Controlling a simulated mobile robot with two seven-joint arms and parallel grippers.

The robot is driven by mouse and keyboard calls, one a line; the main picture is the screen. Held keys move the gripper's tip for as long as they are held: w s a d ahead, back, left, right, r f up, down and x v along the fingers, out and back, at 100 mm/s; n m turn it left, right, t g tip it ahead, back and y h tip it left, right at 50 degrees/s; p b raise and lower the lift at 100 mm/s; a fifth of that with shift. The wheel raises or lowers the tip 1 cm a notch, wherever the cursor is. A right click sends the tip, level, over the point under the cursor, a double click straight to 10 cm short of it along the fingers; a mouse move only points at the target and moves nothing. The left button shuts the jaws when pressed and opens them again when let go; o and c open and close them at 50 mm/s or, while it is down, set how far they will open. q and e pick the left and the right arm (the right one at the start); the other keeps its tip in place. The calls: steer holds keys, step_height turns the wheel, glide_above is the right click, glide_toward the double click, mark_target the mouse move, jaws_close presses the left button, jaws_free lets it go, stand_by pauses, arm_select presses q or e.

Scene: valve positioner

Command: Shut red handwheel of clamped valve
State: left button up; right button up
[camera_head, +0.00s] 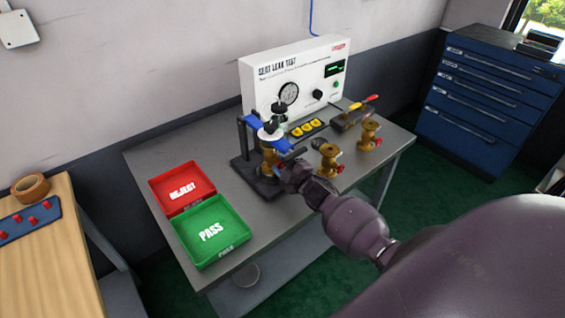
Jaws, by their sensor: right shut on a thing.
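The clamped valve (268,156) is brass and stands upright in a dark clamp stand (243,168) with blue pads, on the grey bench. My right gripper (281,167) reaches in from the lower right to the front right side of this valve. It is shut at the place of the red handwheel, which the fingers and wrist almost wholly hide. How far the handwheel is turned cannot be seen. My left gripper is not in view.
Two loose brass valves (328,158) (369,132) with red handwheels stand right of my wrist. Behind is the white seat leak test box (262,82) with a gauge. A red reject tray (160,203) and a green pass tray (187,252) lie on the left of the grey bench (146,158).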

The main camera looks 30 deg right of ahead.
steer(key=shift+m, duration=0.6)
steer(key=o, duration=0.9)
steer(key=s, duration=1)
steer(key=shift+s+d, duration=0.4)
steer(key=shift+f, duration=0.1)
